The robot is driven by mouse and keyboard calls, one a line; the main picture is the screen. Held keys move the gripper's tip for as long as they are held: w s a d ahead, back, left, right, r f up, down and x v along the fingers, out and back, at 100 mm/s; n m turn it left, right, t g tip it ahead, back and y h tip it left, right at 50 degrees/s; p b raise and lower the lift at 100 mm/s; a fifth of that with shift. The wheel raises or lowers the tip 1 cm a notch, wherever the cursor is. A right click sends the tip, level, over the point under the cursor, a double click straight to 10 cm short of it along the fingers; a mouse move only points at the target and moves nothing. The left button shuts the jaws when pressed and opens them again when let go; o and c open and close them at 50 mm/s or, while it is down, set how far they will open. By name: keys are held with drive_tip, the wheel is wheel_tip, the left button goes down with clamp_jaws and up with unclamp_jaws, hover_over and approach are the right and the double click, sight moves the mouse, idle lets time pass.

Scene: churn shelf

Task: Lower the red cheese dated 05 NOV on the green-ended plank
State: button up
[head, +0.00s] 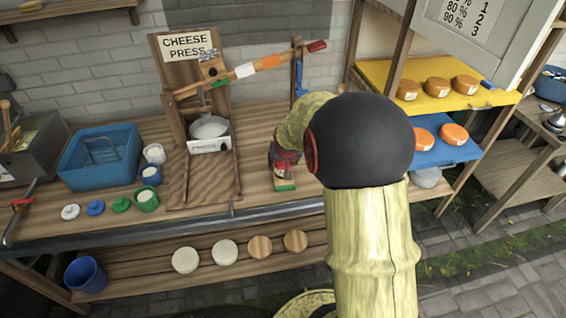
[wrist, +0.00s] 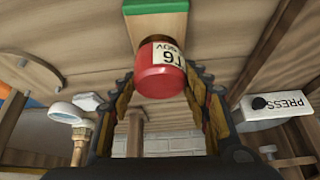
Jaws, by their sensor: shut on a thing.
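My gripper (wrist: 162,85) is shut on a red cheese (wrist: 158,82), with a finger on either side of it. The cheese has a white label that appears upside down with NOV and digits I cannot read surely. A plank with a green end (wrist: 156,7) shows right beside the cheese at the top of the wrist view. In the head view the green-ended plank (head: 285,187) lies on the bench, and my gripper is over it, right of the press. The cheese is at or just above the plank; I cannot tell whether they touch. My arm hides part of this area.
The cheese press (head: 187,120) stands left of my gripper. A blue tub (head: 100,158) and several small pots are further left. Orange cheeses sit on a yellow board (head: 383,72) and a blue board (head: 430,157) at the right. Round discs lie on the lower shelf (head: 140,270).

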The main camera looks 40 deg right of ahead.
drive_tip(key=shift+f+b, duration=0.4)
drive_tip(key=shift+f, duration=0.15)
drive_tip(key=shift+c, duration=0.2)
idle(0.4)
drive_tip(key=o, duration=1.4)
drive_tip(key=shift+r, duration=0.1)
drive_tip(key=v, duration=1.2)
